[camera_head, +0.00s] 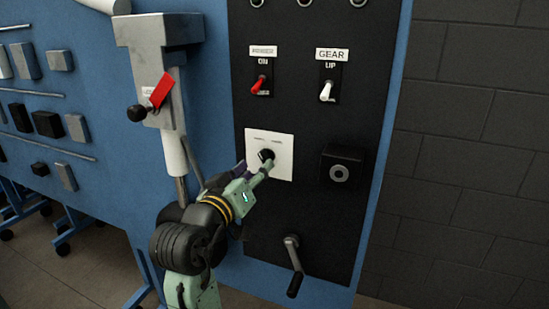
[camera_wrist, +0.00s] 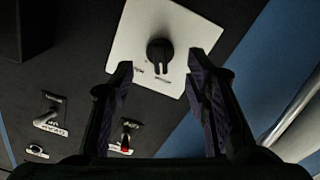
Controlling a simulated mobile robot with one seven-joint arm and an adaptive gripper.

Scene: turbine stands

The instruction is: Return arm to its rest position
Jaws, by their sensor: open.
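My gripper (camera_head: 253,168) is at the white plate (camera_head: 283,144) on the black panel, in front of its black knob (camera_head: 266,155). In the wrist view the two fingers of my gripper (camera_wrist: 158,75) are apart with nothing between them. The knob (camera_wrist: 160,52) shows just beyond the fingertips, centred between them, on the tilted white plate (camera_wrist: 190,35). I see no contact between fingers and knob. My arm reaches up from the bottom of the head view, and the gripper hides the plate's lower left part.
The panel also bears a red switch (camera_head: 259,85), a white GEAR switch (camera_head: 326,91), a black box (camera_head: 342,167) and a crank handle (camera_head: 293,267) below. A grey lever unit with a red tag (camera_head: 161,90) stands left, close to my arm. A brick wall (camera_head: 480,150) is right.

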